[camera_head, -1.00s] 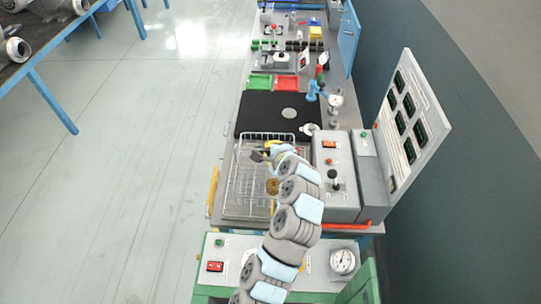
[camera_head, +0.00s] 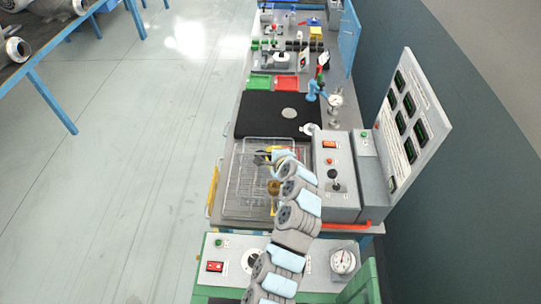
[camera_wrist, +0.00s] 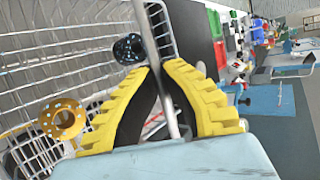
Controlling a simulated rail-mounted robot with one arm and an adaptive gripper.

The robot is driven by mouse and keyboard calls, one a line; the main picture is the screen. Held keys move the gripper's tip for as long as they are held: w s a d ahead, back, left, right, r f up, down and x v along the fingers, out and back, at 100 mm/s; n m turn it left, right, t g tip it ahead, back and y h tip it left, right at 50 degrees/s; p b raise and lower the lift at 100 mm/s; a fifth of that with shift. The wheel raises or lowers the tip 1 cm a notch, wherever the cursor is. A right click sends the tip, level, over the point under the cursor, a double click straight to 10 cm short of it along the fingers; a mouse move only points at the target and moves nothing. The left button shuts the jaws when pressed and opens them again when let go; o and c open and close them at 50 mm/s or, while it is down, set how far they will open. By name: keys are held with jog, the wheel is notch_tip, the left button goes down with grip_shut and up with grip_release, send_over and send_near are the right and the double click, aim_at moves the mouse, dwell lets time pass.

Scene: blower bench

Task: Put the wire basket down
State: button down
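The wire basket (camera_head: 236,180) is a silver open mesh box over the grey front part of the bench, left of the grey control box. In the wrist view its wire wall (camera_wrist: 60,50) fills the left side and a rim bar runs up between my fingers. My gripper (camera_head: 268,156) has ridged yellow fingers; in the wrist view the gripper (camera_wrist: 160,68) has its fingertips closed around that bar. A gold ring with holes (camera_wrist: 62,118) and a dark ring (camera_wrist: 129,48) show at the basket. I cannot tell whether the basket's bottom touches the bench.
A black mat (camera_head: 262,112) with a round grey disc lies behind the basket. The control box (camera_head: 338,185) with its lever stands close on the right. Green (camera_head: 259,83) and red (camera_head: 287,83) trays are farther back. A yellow handle (camera_head: 213,190) is at the left edge.

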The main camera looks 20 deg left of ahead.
jog(key=shift+f, duration=0.25)
jog(key=c, duration=1.2)
grip_release()
jog(key=shift+c, duration=0.2)
jog(key=v, duration=1.2)
jog(key=shift+a+f, duration=0.1)
